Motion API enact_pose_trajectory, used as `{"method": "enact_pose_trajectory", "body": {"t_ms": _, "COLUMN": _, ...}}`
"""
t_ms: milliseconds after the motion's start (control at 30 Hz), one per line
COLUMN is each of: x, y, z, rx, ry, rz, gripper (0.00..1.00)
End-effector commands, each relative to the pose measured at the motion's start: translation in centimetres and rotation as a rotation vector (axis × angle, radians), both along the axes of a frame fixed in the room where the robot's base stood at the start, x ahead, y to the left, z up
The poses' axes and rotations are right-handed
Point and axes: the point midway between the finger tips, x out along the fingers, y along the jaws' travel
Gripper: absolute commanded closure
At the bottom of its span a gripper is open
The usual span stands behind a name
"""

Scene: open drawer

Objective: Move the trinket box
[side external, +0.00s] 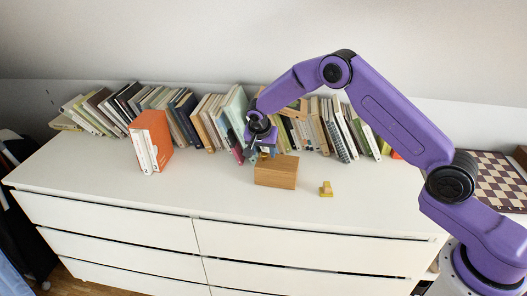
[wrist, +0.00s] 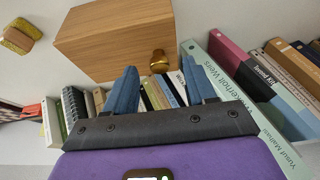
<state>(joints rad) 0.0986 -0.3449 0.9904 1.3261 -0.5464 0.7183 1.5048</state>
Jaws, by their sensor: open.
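A wooden box (side external: 276,172), which I take as the trinket box, sits on the white dresser top. It also shows at the top of the wrist view (wrist: 115,38). A small brass knob (wrist: 160,62) is at the box's lower right edge in the wrist view. My gripper (side external: 262,151) is just behind the box, on the book side. In the wrist view its two blue fingers are apart, with the knob appearing between their tips. I cannot tell whether the fingers touch the knob or the box.
A row of leaning books (side external: 190,118) runs along the wall, close behind my gripper. An orange boxed set (side external: 150,142) stands to the left. A small yellow object (side external: 326,190) lies right of the box. The dresser top (side external: 220,195) in front is clear.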

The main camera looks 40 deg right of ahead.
Motion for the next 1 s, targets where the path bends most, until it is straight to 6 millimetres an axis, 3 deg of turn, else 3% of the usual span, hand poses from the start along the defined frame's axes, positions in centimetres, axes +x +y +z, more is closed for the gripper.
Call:
{"method": "enact_pose_trajectory", "body": {"t_ms": 433, "x": 0.17, "y": -0.21, "z": -0.68, "rx": 0.000, "ry": 0.000, "rz": 0.000, "gripper": 0.45}}
{"method": "enact_pose_trajectory", "body": {"t_ms": 600, "x": 0.16, "y": -0.20, "z": -0.67, "rx": 0.000, "ry": 0.000, "rz": 0.001, "gripper": 1.00}}
{"method": "enact_pose_trajectory", "body": {"t_ms": 1000, "x": 0.16, "y": -0.18, "z": -0.66, "rx": 0.000, "ry": 0.000, "rz": 0.001, "gripper": 1.00}}
